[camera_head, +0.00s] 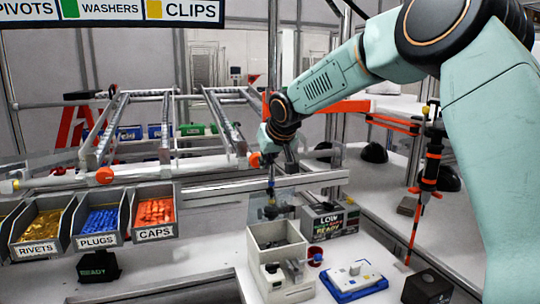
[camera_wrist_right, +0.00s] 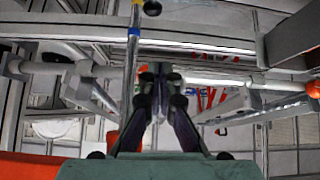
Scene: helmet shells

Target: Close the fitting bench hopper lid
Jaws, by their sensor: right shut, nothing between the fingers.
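The hopper is a pale grey open-topped box (camera_head: 277,237) on the bench in the head view. A see-through panel, which looks like its lid (camera_head: 286,198), stands raised at the back edge of the box. My right gripper (camera_head: 268,146) is above and behind the box, apart from the panel, partly hidden by its own wrist. In the right wrist view its dark fingers (camera_wrist_right: 155,76) meet at the tips, shut and empty. A thin rod with blue and yellow bands (camera_wrist_right: 133,45) passes close beside the fingers. My left gripper is out of view.
Bins of rivets (camera_head: 40,226), plugs (camera_head: 98,219) and caps (camera_head: 155,212) stand left of the hopper. A sloped rail rack (camera_head: 165,150) stands behind.

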